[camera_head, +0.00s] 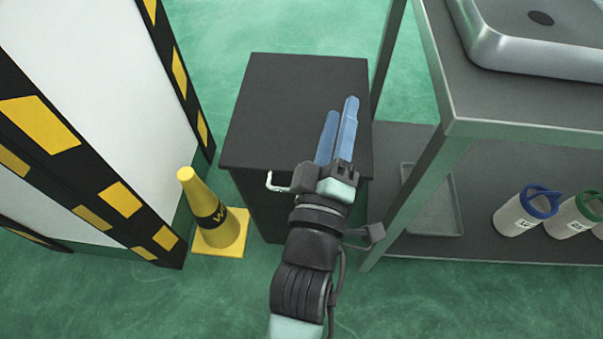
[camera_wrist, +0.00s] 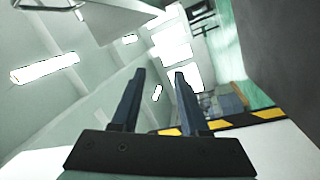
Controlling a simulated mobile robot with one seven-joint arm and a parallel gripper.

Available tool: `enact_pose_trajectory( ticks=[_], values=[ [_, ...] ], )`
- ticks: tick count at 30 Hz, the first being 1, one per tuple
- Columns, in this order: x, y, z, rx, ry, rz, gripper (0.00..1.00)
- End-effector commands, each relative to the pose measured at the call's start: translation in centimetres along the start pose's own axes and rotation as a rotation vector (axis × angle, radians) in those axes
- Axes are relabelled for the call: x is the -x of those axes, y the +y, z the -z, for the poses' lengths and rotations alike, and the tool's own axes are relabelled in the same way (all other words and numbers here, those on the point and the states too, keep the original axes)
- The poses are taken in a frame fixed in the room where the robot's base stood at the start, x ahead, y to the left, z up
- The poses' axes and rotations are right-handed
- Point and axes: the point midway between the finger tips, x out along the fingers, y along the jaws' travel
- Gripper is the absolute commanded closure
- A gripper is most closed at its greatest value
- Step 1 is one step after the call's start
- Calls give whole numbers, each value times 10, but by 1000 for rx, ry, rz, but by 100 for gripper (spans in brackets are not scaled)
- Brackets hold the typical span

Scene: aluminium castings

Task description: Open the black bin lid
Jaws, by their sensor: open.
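The black bin (camera_head: 253,213) stands on the green floor in the head view, between a striped structure and a metal bench. Its flat black lid (camera_head: 285,85) appears shut. A pale bent handle (camera_head: 277,188) shows at the lid's front edge, partly hidden behind my gripper. My gripper (camera_head: 343,107) appears over the lid with its two blue-grey fingers apart and nothing between them. Whether it touches the lid cannot be told. In the wrist view my gripper (camera_wrist: 157,75) is also open and empty, with bright ceiling lights beyond it.
A yellow cone (camera_head: 203,202) stands left of the bin, beside a white structure with black-yellow edging (camera_head: 84,157). A metal bench (camera_head: 500,100) stands close on the right, with labelled jugs (camera_head: 527,212) and a grey tray (camera_head: 436,215) on its lower shelf. Front floor is clear.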

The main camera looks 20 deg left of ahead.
Motion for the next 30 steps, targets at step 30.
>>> enact_pose_trajectory(
  ticks=[30],
  values=[
    [88, -200, -46, 534, 52, 383, 56]
  ],
)
